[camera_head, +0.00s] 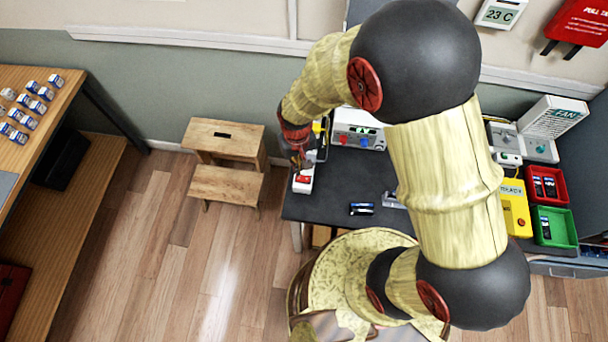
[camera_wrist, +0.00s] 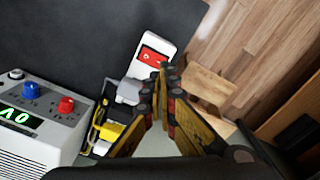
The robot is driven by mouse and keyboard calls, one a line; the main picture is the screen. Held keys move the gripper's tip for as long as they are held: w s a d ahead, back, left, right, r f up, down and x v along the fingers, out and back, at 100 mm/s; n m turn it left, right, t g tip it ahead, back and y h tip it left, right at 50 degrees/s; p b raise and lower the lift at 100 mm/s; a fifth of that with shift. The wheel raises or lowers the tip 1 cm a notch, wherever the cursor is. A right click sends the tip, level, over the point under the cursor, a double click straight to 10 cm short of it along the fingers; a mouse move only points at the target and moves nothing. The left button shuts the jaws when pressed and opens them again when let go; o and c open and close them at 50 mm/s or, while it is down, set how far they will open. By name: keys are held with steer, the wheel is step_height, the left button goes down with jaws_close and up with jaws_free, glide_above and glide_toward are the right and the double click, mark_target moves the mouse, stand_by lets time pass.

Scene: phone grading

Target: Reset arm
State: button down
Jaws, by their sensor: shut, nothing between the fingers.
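My gripper (camera_head: 299,160) is shut and empty above the left end of the dark worktable (camera_head: 345,185). In the wrist view my gripper's fingertips (camera_wrist: 166,78) are together, close to a white power strip with a red switch (camera_wrist: 155,57). The strip also shows in the head view (camera_head: 304,183), just below my gripper. I cannot tell whether the fingertips touch it. My arm bends over the table and hides its middle right part.
A power supply (camera_head: 358,130) stands at the back. A red bin (camera_head: 560,201), a green bin (camera_head: 568,240) and a yellow box (camera_head: 515,222) stand at the right. A wooden step stool (camera_head: 226,185) stands left, with bare floor before it.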

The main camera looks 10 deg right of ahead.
steer(key=shift+r, duration=0.45)
steer(key=shift+f, duration=0.1)
steer(key=s+d+r+t+b, duration=0.2)
steer(key=s+d+r, duration=0.2)
steer(key=r, duration=0.4)
steer(key=s+d+r+m+t+b, duration=0.1)
steer(key=s+d+r, duration=0.3)
steer(key=r, duration=0.5)
steer(key=s+d+r+m+t+b, duration=0.1)
steer(key=s+d+r+b, duration=0.3)
steer(key=r, duration=0.5)
steer(key=shift+r+t, duration=0.2)
steer(key=shift+t, duration=0.6)
steer(key=shift+s+d, duration=0.1)
steer(key=shift+s, duration=0.05)
